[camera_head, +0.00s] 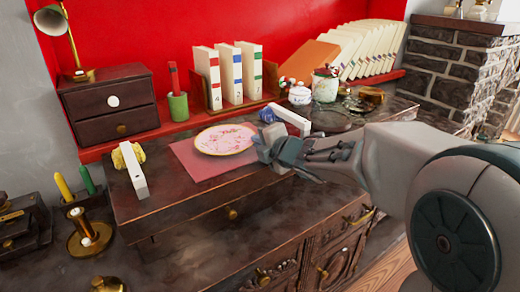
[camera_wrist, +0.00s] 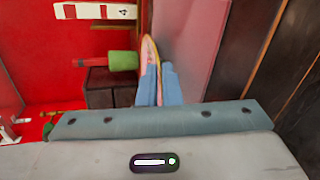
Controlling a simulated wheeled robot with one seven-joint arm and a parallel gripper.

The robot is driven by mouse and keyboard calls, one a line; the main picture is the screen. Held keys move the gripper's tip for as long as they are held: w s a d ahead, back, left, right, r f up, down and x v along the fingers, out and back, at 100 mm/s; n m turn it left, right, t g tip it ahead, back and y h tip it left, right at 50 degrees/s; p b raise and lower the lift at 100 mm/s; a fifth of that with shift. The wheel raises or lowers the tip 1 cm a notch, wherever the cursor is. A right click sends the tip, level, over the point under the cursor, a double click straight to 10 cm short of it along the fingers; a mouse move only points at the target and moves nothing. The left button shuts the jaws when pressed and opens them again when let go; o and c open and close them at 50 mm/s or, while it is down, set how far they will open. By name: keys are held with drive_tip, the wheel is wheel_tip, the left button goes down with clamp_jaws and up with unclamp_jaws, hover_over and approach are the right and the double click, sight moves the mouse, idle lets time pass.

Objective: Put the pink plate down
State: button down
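The pink plate (camera_head: 226,139), round with a yellow rim, is level over the flat red mat (camera_head: 208,180) on the dark wooden cabinet. My gripper (camera_head: 272,146) is at the plate's right edge in the head view. In the wrist view the plate (camera_wrist: 149,48) shows nearly edge-on, its near edge between the two blue fingers of my gripper (camera_wrist: 159,86), which is shut on it. The mat (camera_wrist: 188,40) lies beside it there. I cannot tell whether the plate touches the mat.
A green cup (camera_head: 178,106), upright books (camera_head: 231,75) and a small drawer box (camera_head: 110,101) stand behind. A white bar on a yellow base (camera_head: 134,170) is at left, and another white bar (camera_head: 290,118) is behind my gripper. The mat's front part is clear.

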drive_tip(key=shift+f, duration=0.15)
drive_tip(key=c, duration=1.9)
unclamp_jaws()
drive_tip(key=shift+s, duration=0.15)
